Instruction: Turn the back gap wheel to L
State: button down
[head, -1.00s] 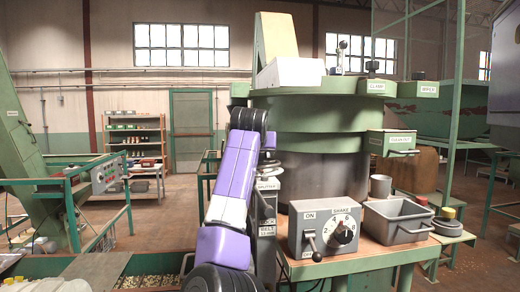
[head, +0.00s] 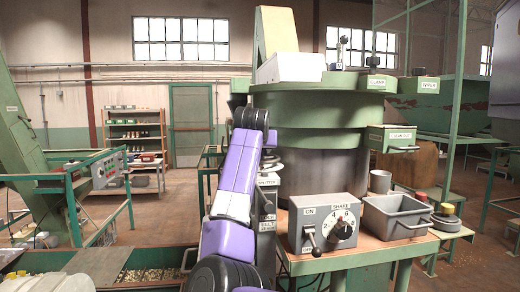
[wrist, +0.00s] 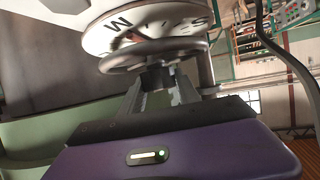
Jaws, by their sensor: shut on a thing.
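The gap wheel (wrist: 152,55), a grey handwheel, shows in the wrist view in front of a round white dial (wrist: 165,16). The dial carries dark tick marks and the letters S and M, which appears upside down like a W; no L is visible. A small reddish mark, perhaps a pointer, shows near the M. My gripper (wrist: 160,88) is shut on the wheel at its near side. In the head view my purple arm reaches up beside the green and grey drum, and the gripper and wheel are hidden there.
The drum (head: 320,118) stands close right of my arm. In front of it are a shake control box (head: 326,222) with lever and knob, and a grey bin (head: 397,217). A green-railed stand (head: 70,190) is at left. Open floor lies behind it.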

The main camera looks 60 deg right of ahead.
jog(key=shift+s+n+t+y, duration=0.1)
jog(key=shift+n+t+y, duration=0.5)
jog(key=shift+n+t, duration=0.4)
jog(key=shift+n+t+y+b, duration=0.3)
jog(key=shift+n+t+y, duration=1.45)
jog(key=shift+n, duration=0.35)
jog(key=c, duration=0.9)
grip_release()
jog(key=shift+b+v, duration=1.4)
jog(key=shift+v, duration=2.4)
